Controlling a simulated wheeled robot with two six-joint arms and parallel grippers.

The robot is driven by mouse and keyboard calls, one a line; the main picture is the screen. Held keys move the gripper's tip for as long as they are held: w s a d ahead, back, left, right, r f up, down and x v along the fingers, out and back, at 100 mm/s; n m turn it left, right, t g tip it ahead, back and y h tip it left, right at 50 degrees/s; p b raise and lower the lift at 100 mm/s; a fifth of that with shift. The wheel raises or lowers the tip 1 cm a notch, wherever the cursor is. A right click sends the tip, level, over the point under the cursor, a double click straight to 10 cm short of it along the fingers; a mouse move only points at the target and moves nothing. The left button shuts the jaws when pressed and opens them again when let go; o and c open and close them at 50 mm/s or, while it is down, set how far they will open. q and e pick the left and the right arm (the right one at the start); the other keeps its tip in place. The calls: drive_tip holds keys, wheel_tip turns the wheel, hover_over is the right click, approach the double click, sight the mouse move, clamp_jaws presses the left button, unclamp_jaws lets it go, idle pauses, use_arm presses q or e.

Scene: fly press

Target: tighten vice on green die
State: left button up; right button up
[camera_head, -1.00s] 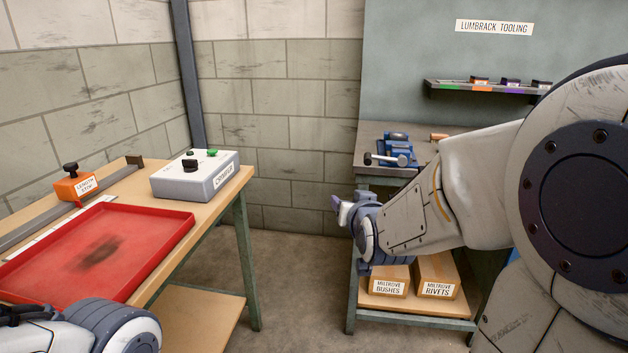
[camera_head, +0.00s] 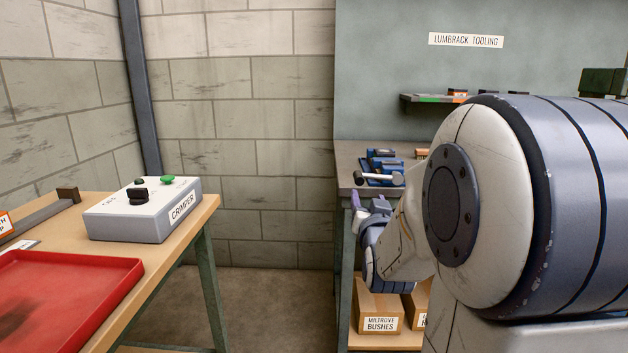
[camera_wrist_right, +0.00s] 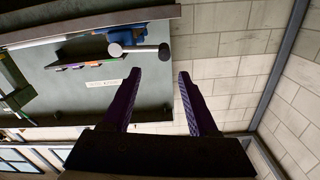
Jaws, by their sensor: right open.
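A blue vice (camera_head: 386,160) with a pale handle bar (camera_head: 382,178) sits on the grey bench by the back wall. In the right wrist view the vice (camera_wrist_right: 147,20) and its handle (camera_wrist_right: 140,51) show at the top. I cannot make out a green die in the vice. My right gripper (camera_head: 358,203) is below and left of the handle in the head view, in front of the bench. In the wrist view the purple fingers (camera_wrist_right: 160,90) are spread with nothing between them. My left gripper is out of view.
A wooden table at left holds a red tray (camera_head: 108,268) and a grey crimper box (camera_head: 150,205). A tooling shelf (camera_head: 425,98) hangs behind the bench (camera_head: 352,150). A bushes box (camera_head: 378,300) is on the bench's lower shelf. Floor between the tables is clear.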

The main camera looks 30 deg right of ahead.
sight(360, 184)
drive_tip(key=p+x, duration=0.2)
drive_tip(key=x, duration=0.1)
drive_tip(key=p+x, duration=0.2)
drive_tip(key=x, duration=0.2)
drive_tip(key=p+x, duration=0.2)
drive_tip(key=x, duration=0.1)
drive_tip(key=shift+w+a, duration=0.15)
drive_tip(key=shift+w, duration=0.3)
clamp_jaws()
idle(1.1)
